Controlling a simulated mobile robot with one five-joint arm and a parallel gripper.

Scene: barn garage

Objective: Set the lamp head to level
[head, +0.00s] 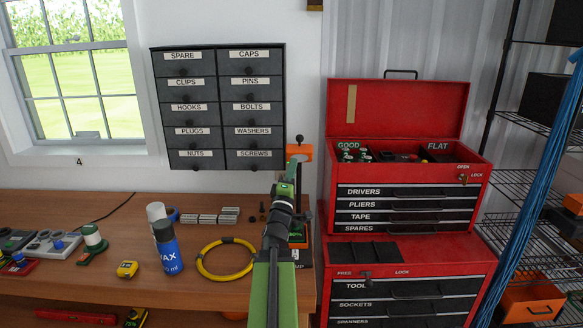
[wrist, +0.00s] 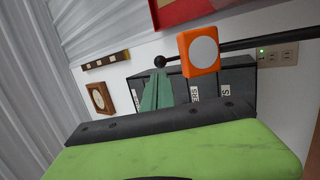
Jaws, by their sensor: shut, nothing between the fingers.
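The lamp head is an orange block (head: 306,152) in the head view, above the bench and left of the red tool chest. In the wrist view the lamp head (wrist: 188,60) shows a pale round face, with a dark rod behind it and a black ball (wrist: 160,62) at the rod's end. The ball (head: 299,138) also shows just above the head in the head view. My gripper (head: 291,168) is shut and empty, close to the lamp head's left side. In the wrist view my gripper's teal fingertips (wrist: 160,76) are just below the ball; contact cannot be told.
Black labelled drawers (head: 218,106) hang on the wall behind. The open red tool chest (head: 405,190) stands to the right. A blue can (head: 167,248), a yellow cable coil (head: 224,260) and small metal blocks (head: 228,215) sit on the bench. My arm covers part of the bench.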

